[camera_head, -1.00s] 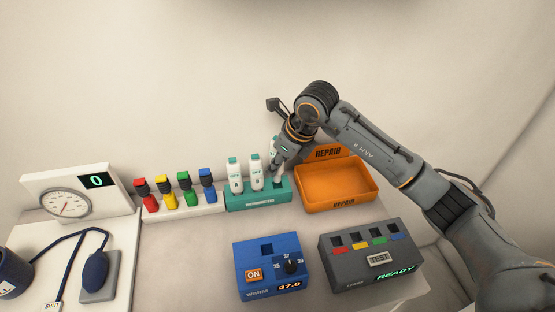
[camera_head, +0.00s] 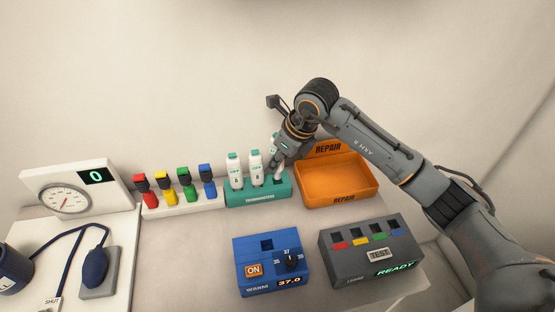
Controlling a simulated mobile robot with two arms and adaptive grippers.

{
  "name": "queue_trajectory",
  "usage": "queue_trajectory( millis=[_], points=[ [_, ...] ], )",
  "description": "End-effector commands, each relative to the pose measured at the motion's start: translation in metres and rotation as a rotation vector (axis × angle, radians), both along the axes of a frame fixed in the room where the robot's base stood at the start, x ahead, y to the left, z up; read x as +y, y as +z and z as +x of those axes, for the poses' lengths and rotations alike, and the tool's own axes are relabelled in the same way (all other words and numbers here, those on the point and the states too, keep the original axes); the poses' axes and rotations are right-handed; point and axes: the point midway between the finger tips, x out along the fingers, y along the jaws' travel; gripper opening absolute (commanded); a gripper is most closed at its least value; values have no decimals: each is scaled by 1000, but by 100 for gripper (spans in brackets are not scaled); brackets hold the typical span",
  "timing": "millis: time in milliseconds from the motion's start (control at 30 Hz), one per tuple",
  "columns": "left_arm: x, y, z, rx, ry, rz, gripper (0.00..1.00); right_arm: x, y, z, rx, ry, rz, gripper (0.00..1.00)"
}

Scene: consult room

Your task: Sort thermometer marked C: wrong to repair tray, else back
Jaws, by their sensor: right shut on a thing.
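The teal thermometer rack (camera_head: 258,196) stands at the back of the table. Two white thermometers with teal caps stand upright in it, one at the left (camera_head: 235,172) and one in the middle (camera_head: 256,168). My right gripper (camera_head: 278,170) is at the rack's right end, shut on a third white thermometer (camera_head: 274,142). Its teal top shows beside the fingers and most of its body is hidden. I cannot read its mark or tell how deep it sits in its slot. The orange repair tray (camera_head: 338,183) is right of the rack and empty. My left gripper is out of view.
A blue warmer (camera_head: 268,270) reading 37.0 and a dark tester (camera_head: 372,256) reading READY stand in front. A gauge box (camera_head: 75,195) and blue bulb (camera_head: 95,268) are far left.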

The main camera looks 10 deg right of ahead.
Motion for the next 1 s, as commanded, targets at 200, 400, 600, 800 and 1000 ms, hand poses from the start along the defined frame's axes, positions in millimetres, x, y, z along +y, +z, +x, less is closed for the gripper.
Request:
queue_trajectory(
  millis=[200,400,600,800,1000],
  points=[
    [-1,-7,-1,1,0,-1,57,0,-7,0,-1,0,1,0],
    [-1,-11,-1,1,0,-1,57,0,-12,0,-1,0,0,0],
    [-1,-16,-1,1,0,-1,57,0,-17,0,-1,0,0,0],
    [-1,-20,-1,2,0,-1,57,0,-22,0,-1,0,0,0],
    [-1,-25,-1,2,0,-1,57,0,-27,0,-1,0,-1,0]
  ],
)
